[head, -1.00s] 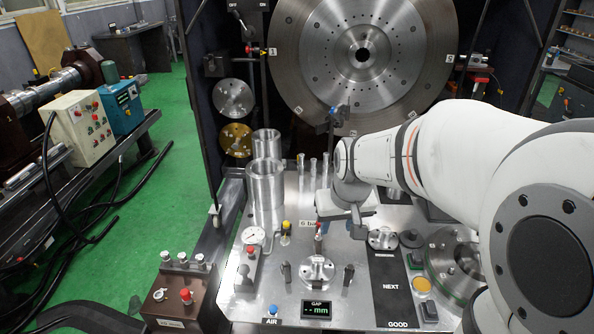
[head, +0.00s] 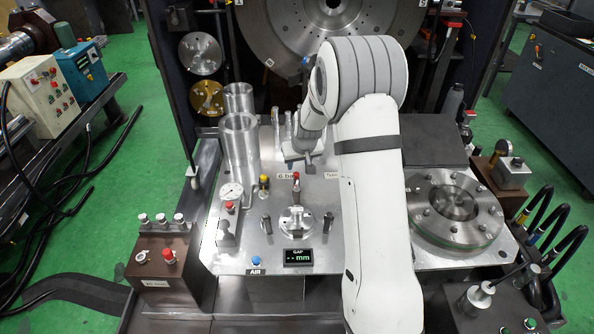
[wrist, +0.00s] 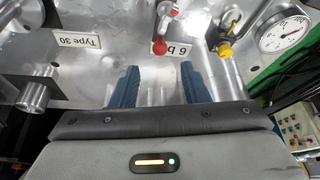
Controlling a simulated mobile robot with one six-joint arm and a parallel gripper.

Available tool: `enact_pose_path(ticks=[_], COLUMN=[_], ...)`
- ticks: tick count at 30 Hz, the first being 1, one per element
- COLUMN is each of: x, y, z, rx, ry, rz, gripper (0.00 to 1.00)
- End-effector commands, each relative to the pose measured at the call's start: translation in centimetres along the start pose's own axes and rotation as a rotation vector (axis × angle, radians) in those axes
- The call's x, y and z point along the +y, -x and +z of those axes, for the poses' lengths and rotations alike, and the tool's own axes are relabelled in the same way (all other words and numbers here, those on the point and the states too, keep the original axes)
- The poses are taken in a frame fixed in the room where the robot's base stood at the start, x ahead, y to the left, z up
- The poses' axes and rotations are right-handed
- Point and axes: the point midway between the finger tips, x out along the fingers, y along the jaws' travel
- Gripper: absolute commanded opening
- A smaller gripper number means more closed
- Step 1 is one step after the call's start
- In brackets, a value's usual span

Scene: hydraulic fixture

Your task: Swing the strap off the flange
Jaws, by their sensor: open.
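A small round silver flange (head: 297,222) sits on the metal plate (head: 262,258), behind the GAP display. A dark upright clamp piece (head: 266,223) stands to its left and another (head: 328,223) to its right. I cannot tell for sure which part is the strap; no strap is clearly visible across the flange. My gripper (head: 303,158) is above the plate, behind the flange and apart from it. In the wrist view its two blue fingers (wrist: 160,92) are spread, with nothing clearly held between them.
A red-topped valve (head: 296,182), yellow-topped valve (head: 264,185) and gauge (head: 231,193) stand near the flange. Tall metal cylinders (head: 239,148) rise at left. A large bolted ring (head: 455,211) lies at right, beyond my arm.

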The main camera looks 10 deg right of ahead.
Motion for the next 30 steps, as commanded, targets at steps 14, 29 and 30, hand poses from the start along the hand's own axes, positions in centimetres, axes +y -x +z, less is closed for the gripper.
enact_pose_path(ticks=[14, 29, 30], x=[0.0, 0.0, 0.0], y=[-5.6, -5.7, -5.7], z=[0.1, 0.1, 0.1], rx=[-0.001, -0.001, -0.001], ry=[-0.001, -0.001, -0.001], rz=[0.0, 0.0, 0.0], gripper=[0.41, 0.21, 0.18])
